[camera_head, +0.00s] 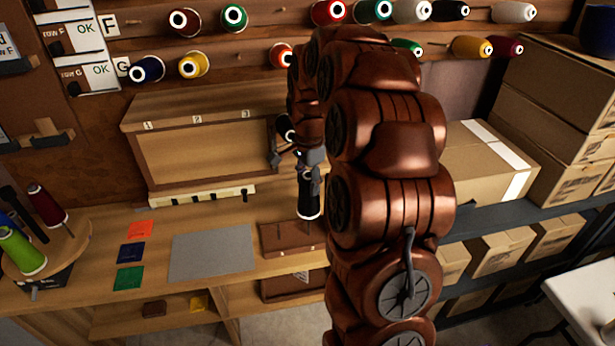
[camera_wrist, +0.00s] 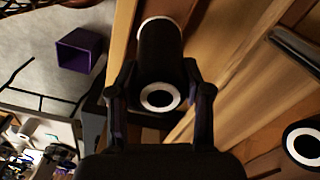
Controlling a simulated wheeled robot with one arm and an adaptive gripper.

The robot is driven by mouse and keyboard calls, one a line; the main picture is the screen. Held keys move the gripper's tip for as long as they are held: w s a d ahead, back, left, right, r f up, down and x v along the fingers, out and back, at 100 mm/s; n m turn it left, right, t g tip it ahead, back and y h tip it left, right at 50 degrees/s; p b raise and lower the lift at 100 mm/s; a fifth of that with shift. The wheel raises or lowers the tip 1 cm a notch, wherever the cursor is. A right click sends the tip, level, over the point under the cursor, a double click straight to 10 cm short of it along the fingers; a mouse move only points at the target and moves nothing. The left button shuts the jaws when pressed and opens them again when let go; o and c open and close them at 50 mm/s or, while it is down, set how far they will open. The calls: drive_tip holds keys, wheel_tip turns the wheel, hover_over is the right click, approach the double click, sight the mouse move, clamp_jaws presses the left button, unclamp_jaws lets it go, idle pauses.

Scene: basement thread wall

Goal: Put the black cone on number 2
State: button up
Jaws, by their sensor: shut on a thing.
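The black cone (camera_head: 308,205) hangs in my gripper (camera_head: 308,172), above the right part of the workbench. In the wrist view the black cone (camera_wrist: 160,48) sits between the two fingers of my gripper (camera_wrist: 160,70), with its white-ringed end toward the camera. My gripper is shut on it. The number 2 label (camera_head: 197,119) is on the top edge of a wooden box-like stand at the back of the bench, between labels 1 (camera_head: 148,125) and 3 (camera_head: 245,114). The stand is left of my gripper. My arm hides part of the wall behind.
A second dark cone (camera_wrist: 303,142) shows at the wrist view's right edge. Coloured cones (camera_head: 235,17) hang on wall pegs. Cardboard boxes (camera_head: 482,165) stand right.

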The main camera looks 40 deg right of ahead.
sight(308, 207)
drive_tip(key=shift+s+f+p, duration=0.1)
drive_tip(key=shift+f+p, duration=0.2)
drive_tip(key=shift+f, duration=3.1)
drive_tip(key=shift+f+b, duration=0.75)
drive_tip(key=shift+f, duration=0.25)
drive_tip(key=shift+a+b, duration=0.1)
drive_tip(key=shift+b, duration=0.25)
drive_tip(key=shift+f, duration=0.3)
drive_tip(key=o, duration=1.2)
drive_tip(key=shift+c, duration=0.2)
drive_tip(key=shift+r, duration=0.1)
wheel_tip(308, 207, up, 12)
drive_tip(key=shift+f, duration=0.1)
